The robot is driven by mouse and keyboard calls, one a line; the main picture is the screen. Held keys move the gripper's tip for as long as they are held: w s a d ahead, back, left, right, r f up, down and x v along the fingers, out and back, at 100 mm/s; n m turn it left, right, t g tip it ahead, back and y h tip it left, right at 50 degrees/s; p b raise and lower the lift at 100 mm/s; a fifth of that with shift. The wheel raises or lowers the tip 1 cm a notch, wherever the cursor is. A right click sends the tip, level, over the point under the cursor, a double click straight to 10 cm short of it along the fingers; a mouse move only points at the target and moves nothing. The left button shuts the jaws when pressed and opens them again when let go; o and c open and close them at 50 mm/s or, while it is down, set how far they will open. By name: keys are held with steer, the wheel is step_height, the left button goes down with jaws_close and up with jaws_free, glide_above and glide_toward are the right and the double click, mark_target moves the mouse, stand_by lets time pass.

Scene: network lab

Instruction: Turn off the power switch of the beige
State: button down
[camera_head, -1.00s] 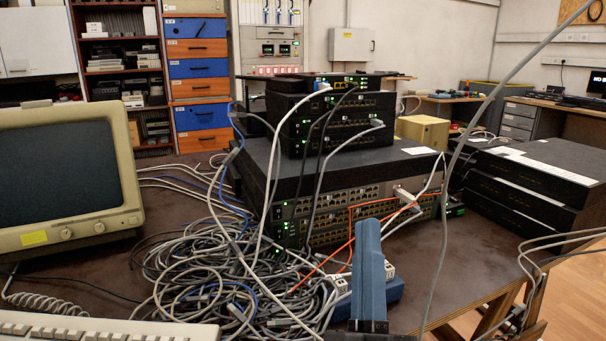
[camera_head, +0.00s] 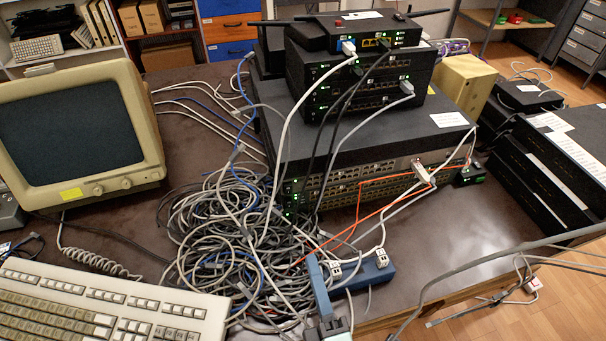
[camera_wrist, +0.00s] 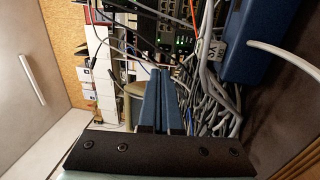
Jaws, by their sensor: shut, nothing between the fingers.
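A beige monitor (camera_head: 150,130) with a dark screen stands at the left in the head view. It has two round knobs (camera_head: 98,190) and a yellow label under the screen. I cannot make out a power switch on either. My gripper (camera_head: 314,262) has blue fingers, shut and empty, at the front of the table, right of the cable heap. In the wrist view the fingers (camera_wrist: 160,78) lie side by side, pointing toward the cables and network units.
A blue power strip (camera_head: 375,277) with white plugs lies just right of my gripper. A tangled cable heap (camera_head: 225,235) lies between my gripper and the monitor. A beige keyboard (camera_head: 110,305) is at the front left. Stacked black network units (camera_head: 370,150) fill the middle.

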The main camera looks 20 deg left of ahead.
mark_target(289, 188)
steer(key=shift+s+f, duration=0.1)
steer(key=shift+f, duration=0.05)
steer(key=b+x, duration=0.1)
steer(key=x, duration=1.3)
